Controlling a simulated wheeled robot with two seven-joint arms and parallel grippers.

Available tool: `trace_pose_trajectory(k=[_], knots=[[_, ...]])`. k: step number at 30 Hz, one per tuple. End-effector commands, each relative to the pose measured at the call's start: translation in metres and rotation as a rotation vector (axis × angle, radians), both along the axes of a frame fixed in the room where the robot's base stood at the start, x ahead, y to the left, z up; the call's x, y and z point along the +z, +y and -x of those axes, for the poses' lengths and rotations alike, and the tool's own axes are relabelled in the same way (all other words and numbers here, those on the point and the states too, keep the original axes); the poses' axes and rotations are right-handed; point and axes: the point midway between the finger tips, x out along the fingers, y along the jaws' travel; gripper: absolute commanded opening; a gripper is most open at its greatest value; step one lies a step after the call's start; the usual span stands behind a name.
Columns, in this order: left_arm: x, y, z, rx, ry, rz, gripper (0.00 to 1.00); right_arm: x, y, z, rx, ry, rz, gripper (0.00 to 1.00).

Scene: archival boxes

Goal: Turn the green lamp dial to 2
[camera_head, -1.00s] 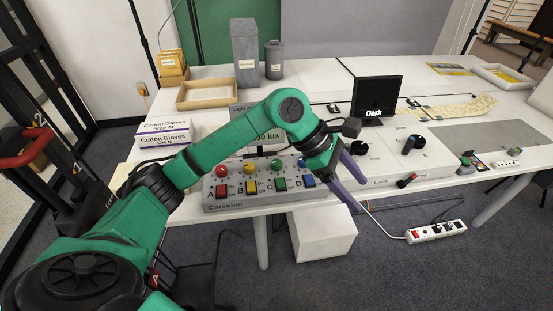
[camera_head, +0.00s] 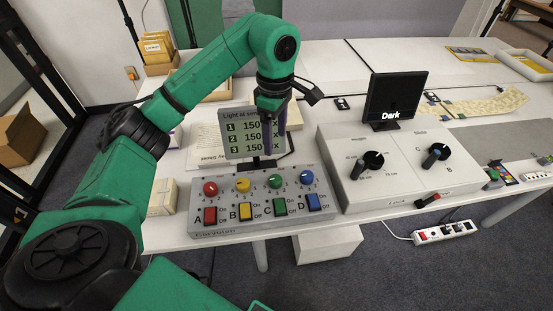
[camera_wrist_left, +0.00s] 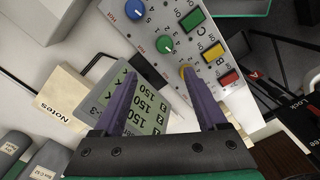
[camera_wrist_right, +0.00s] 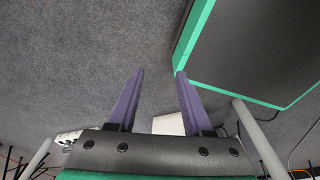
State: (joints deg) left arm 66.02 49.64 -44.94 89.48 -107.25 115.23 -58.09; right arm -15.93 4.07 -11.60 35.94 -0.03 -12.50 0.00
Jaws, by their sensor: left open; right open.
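The green lamp dial (camera_head: 275,181) is the third round knob on the grey lamp console, above the green switch C (camera_head: 280,206). Its pointer setting is too small to read. My left gripper (camera_head: 268,148) points down behind the dial row, in front of the light display (camera_head: 240,132). In the left wrist view the gripper (camera_wrist_left: 160,75) is open and empty. The green dial (camera_wrist_left: 164,44) lies just beyond its fingertips, apart from them; the yellow dial (camera_wrist_left: 186,72) is partly behind one finger. My right gripper (camera_wrist_right: 160,73) is open and empty over the floor.
The console (camera_head: 265,223) also has red (camera_head: 211,188), yellow and blue (camera_head: 306,178) dials. The display reads about 150 on each of three lines.

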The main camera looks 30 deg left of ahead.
Motion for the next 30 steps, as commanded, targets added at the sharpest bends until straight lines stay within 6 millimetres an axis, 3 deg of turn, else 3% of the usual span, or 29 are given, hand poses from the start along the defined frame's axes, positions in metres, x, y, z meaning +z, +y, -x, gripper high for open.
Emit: trace_pose_trajectory(k=[5, 10, 18, 28, 29, 30], knots=[[-0.033, -0.001, 0.001, -0.001, 0.006, 0.003, 0.74, -0.014, -0.004, 0.014, 0.001, 0.022, 0.006, 0.50], [-0.074, -0.001, 0.002, 0.000, 0.007, 0.001, 0.74, -0.012, -0.011, 0.035, 0.001, 0.056, 0.017, 0.50], [-0.133, -0.001, 0.002, 0.001, 0.004, 0.001, 0.74, -0.004, -0.011, 0.017, 0.000, 0.026, 0.016, 0.50], [-0.144, -0.001, 0.002, -0.001, 0.000, 0.001, 0.74, -0.005, -0.008, 0.017, -0.001, 0.025, 0.012, 0.50], [-0.144, -0.001, 0.002, -0.001, 0.000, 0.001, 0.71, -0.005, -0.007, 0.017, -0.002, 0.025, 0.010, 0.50], [-0.144, -0.001, 0.002, -0.001, 0.000, 0.001, 0.55, -0.005, -0.006, 0.017, -0.002, 0.026, 0.009, 0.50]])
